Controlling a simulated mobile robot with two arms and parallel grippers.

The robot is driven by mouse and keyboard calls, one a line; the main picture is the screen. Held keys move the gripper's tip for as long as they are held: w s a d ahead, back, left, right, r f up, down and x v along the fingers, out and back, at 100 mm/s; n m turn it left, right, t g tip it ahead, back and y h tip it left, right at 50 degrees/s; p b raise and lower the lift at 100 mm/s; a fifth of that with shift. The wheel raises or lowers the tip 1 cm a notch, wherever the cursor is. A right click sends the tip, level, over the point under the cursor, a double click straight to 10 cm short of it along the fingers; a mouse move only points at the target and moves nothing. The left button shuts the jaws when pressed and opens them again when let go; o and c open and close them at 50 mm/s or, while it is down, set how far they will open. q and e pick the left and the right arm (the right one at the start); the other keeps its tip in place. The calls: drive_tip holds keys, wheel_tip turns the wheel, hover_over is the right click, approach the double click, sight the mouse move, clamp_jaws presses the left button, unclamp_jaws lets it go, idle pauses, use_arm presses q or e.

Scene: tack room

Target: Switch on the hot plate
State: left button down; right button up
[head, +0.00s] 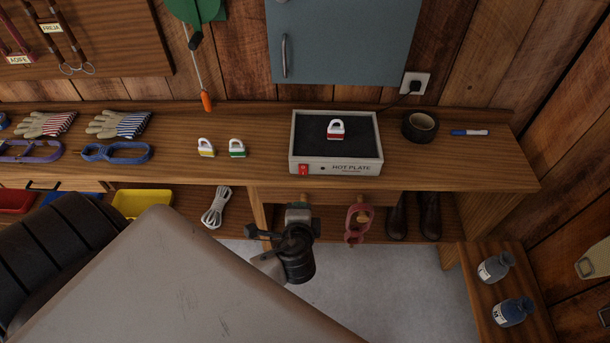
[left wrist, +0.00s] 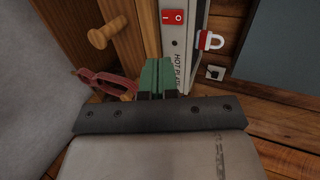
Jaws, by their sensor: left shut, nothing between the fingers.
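The hot plate (head: 335,168) is a pale box with a dark top, standing on the workbench. Its red rocker switch (head: 303,169) is at the left of its front face and also shows in the left wrist view (left wrist: 172,17), with white marks. I cannot tell which way it is pressed. A red and white padlock (head: 336,129) lies on the dark top. My left gripper (head: 298,208) is in front of the bench, below the switch and apart from it. Its green fingers (left wrist: 157,66) are shut and empty, near the front face. My right gripper is not in view.
Yellow (head: 206,147) and green (head: 237,148) padlocks lie left of the hot plate; black tape (head: 420,126) and a blue marker (head: 468,132) lie right. A blue-grey cabinet (head: 342,40) is above.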

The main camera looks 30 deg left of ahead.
use_arm(q)
approach(303, 173)
drive_tip(key=p+x, duration=0.1)
drive_tip(key=x, duration=0.6)
drive_tip(key=shift+w+a, duration=0.1)
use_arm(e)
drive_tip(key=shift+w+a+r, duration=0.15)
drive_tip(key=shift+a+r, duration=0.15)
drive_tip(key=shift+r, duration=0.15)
use_arm(q)
drive_tip(key=shift+f, duration=0.1)
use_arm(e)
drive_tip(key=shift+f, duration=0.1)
